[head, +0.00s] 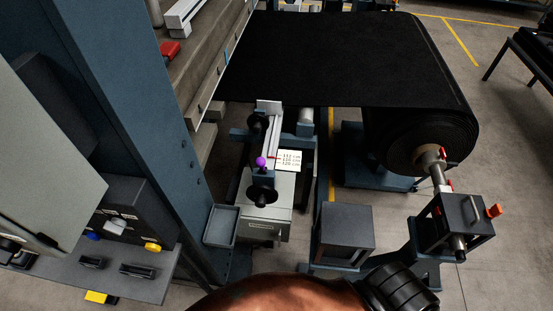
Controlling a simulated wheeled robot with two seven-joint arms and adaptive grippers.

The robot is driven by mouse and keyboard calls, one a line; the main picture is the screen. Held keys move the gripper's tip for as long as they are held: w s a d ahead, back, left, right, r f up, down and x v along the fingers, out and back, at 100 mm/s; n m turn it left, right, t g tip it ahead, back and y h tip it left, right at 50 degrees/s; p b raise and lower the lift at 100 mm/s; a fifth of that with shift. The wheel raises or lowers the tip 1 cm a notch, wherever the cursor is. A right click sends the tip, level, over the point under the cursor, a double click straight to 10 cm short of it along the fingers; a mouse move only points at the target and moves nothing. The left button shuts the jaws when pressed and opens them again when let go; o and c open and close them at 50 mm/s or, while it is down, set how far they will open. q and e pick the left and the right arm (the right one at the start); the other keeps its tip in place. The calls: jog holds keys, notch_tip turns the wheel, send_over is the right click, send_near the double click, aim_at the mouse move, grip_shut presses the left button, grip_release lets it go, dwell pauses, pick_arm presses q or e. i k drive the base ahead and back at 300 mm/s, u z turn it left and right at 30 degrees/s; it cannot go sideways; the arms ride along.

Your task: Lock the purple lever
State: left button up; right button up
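The purple lever shows as a small purple ball knob (261,161) in the head view, left of centre. It sits on a narrow grey slide unit (271,135) above a grey cabinet (283,218). A white scale plate with cm marks (289,160) is right beside the knob, with a small red pointer at its left edge. How the lever's shaft stands, and whether it is locked, is too small to tell. Neither of my grippers is in view. A copper-brown and black part at the bottom edge looks like my own arm.
A large black belt roll (430,140) hangs at the right, with an orange-knobbed bearing block (455,222) in front. A blue press column (130,100) and a control panel with buttons (120,235) stand at the left. A small grey tray (221,225) is beside the cabinet.

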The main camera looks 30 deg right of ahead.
aim_at(260, 161)
jog(key=u, duration=0.05)
jog(key=k, duration=1.15)
jog(key=z, duration=0.2)
jog(key=i, duration=0.7)
jog(key=z, duration=0.55)
